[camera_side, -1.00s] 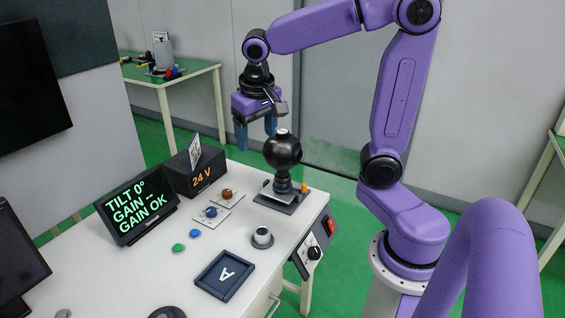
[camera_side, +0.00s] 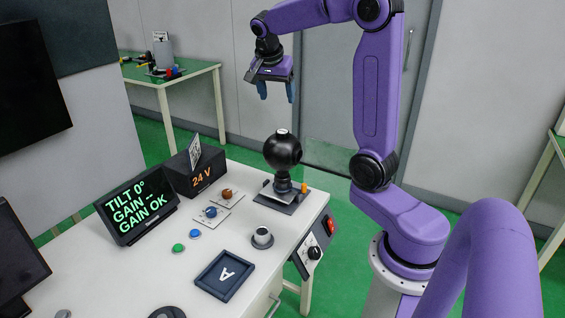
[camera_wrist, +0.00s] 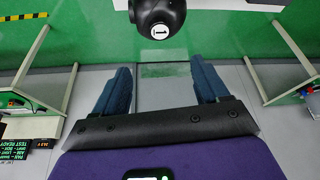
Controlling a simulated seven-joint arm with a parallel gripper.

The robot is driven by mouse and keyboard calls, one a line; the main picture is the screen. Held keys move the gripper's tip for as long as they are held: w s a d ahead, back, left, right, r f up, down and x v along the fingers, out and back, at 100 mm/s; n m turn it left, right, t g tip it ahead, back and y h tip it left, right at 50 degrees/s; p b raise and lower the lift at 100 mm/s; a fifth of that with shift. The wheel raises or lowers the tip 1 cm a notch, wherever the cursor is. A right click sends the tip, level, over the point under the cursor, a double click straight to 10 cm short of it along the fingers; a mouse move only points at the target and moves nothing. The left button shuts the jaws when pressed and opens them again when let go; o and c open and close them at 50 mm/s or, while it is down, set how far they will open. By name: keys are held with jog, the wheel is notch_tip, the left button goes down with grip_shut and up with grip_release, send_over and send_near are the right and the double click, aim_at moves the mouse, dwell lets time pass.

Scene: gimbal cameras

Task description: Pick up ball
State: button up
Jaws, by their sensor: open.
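The black ball (camera_side: 282,151) sits on top of a short stand on a dark base plate (camera_side: 281,197) at the far right corner of the white bench. A white patch shows on its top. In the wrist view the ball (camera_wrist: 157,14) is at the top edge, partly cut off, with a white label marked 1. My gripper (camera_side: 277,92) is open and empty above the ball, clear of it, with its blue fingers pointing down. In the wrist view my gripper (camera_wrist: 160,82) shows both fingers wide apart with nothing between them.
A black 24 V box (camera_side: 195,171) and a tilted display (camera_side: 137,205) stand left of the ball. The space around my gripper is clear.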

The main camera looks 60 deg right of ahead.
send_over(283, 131)
jog(key=a, duration=0.2)
jog(key=f, duration=0.7)
jog(key=shift+s+f, duration=0.25)
jog(key=shift+f, duration=0.05)
jog(key=shift+a+x, duration=0.1)
jog(key=shift+x, duration=1.3)
jog(key=shift+a+x, duration=0.15)
jog(key=shift+x, duration=1.2)
jog(key=shift+f, duration=0.1)
jog(key=shift+c, duration=0.4)
grip_shut()
